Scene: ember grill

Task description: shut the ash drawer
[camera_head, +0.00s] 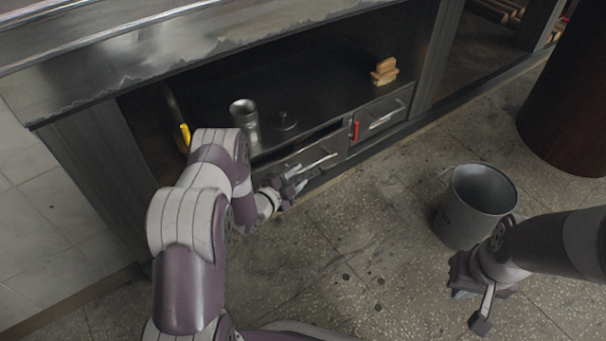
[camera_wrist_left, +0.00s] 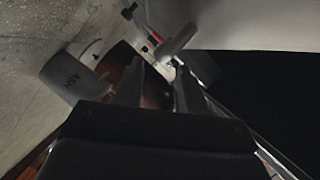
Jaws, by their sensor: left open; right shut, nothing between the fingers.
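Two grey metal drawers sit low in the grill front in the head view. The left drawer (camera_head: 318,148) stands a little out, with a dark gap along its top; I cannot read a label on it. Its bar handle (camera_head: 318,163) also seems to show in the left wrist view (camera_wrist_left: 180,40). The right drawer (camera_head: 385,112) looks shut. My left gripper (camera_head: 298,178) is open at the left end of the left drawer's handle, with its fingers (camera_wrist_left: 158,85) pointing toward the bar; contact is unclear. My right gripper (camera_head: 480,312) is shut and empty, low over the floor.
A red latch (camera_head: 355,130) lies between the drawers.

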